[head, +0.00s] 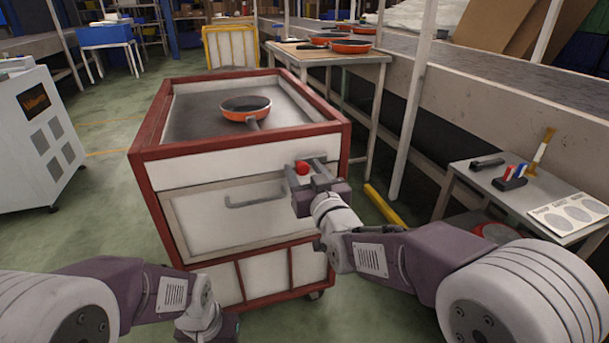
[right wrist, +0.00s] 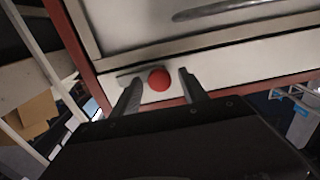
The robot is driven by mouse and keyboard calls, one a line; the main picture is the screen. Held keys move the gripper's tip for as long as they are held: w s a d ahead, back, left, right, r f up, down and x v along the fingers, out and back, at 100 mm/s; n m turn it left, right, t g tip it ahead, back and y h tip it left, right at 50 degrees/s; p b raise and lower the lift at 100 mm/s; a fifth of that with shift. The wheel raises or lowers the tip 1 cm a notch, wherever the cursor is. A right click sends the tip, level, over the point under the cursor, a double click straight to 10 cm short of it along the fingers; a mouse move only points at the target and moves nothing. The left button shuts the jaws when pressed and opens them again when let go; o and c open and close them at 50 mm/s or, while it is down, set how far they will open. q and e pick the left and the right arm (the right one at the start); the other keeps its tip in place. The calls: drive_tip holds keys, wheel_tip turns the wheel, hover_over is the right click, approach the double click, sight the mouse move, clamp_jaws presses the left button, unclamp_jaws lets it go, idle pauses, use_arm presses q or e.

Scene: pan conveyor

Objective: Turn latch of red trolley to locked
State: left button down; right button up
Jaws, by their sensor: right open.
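The red trolley (head: 141,160) stands in front of me, with red edges, white panels and a drawer (head: 220,218) with a grey bar handle. The latch's red knob (head: 302,168) is high on the front, right of centre. In the right wrist view the knob (right wrist: 159,79) sits at one end of a short grey bar. My right gripper (head: 308,171) is open at the latch, its fingers on either side of the knob with gaps showing. Whether it touches the knob I cannot tell. My left gripper (head: 225,326) is low at the bottom edge, its fingers not clear.
An orange pan (head: 246,104) lies on the trolley's top. A side table (head: 490,185) with small tools stands at right, and a conveyor (head: 500,85) runs behind it. A white cabinet (head: 35,135) is at left. A yellow bar (head: 385,204) lies on the floor right of the trolley.

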clamp_jaws()
idle(1.4)
